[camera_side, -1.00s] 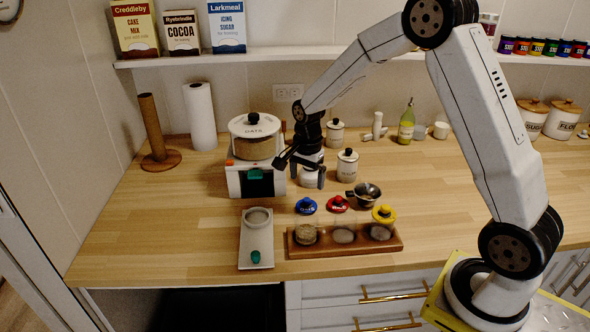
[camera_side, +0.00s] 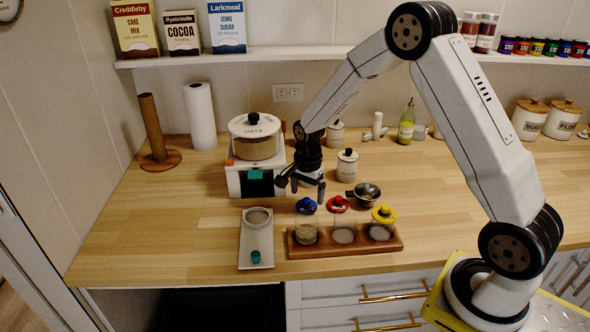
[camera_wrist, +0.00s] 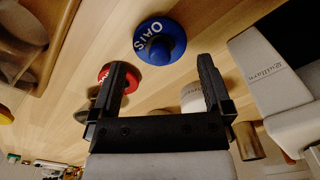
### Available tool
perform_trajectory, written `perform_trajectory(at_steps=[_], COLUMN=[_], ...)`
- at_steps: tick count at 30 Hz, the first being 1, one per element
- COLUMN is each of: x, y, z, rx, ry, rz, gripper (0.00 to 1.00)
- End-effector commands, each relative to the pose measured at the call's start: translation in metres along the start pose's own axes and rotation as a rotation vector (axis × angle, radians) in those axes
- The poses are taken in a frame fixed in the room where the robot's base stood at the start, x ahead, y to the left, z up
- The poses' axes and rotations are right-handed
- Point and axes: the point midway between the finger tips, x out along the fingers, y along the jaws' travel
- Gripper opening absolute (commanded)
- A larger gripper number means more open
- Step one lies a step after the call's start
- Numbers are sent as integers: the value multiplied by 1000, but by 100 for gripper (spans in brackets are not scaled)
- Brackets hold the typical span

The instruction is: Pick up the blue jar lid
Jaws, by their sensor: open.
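The blue jar lid (camera_side: 306,206) lies on the wooden counter behind the left jar of the rack. In the wrist view the blue lid (camera_wrist: 159,40) shows its round knob and white lettering, beyond my fingertips. My gripper (camera_side: 302,190) is open and empty, just above and behind the blue lid in the side view. In the wrist view my gripper (camera_wrist: 163,75) has its fingers spread wide with nothing between them. The red lid (camera_side: 338,204) lies to the right of the blue one, and it also shows in the wrist view (camera_wrist: 131,78), partly behind a finger.
A small metal pan (camera_side: 366,194), a white canister (camera_side: 347,166), a scale (camera_side: 256,240) and an oats dispenser (camera_side: 249,180) surround the area.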

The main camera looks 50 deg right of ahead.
Motion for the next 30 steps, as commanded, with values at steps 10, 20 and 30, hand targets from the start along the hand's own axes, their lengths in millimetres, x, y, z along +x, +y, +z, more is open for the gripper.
perform_trajectory(at_steps=[10, 20, 30], x=[29, 29, 29], y=[0, 0, 0], z=[-1, -1, -1], rx=[0, 0, 0], ry=[1, 1, 1], rz=[-3, -4, -4], gripper=[100, 100, 49])
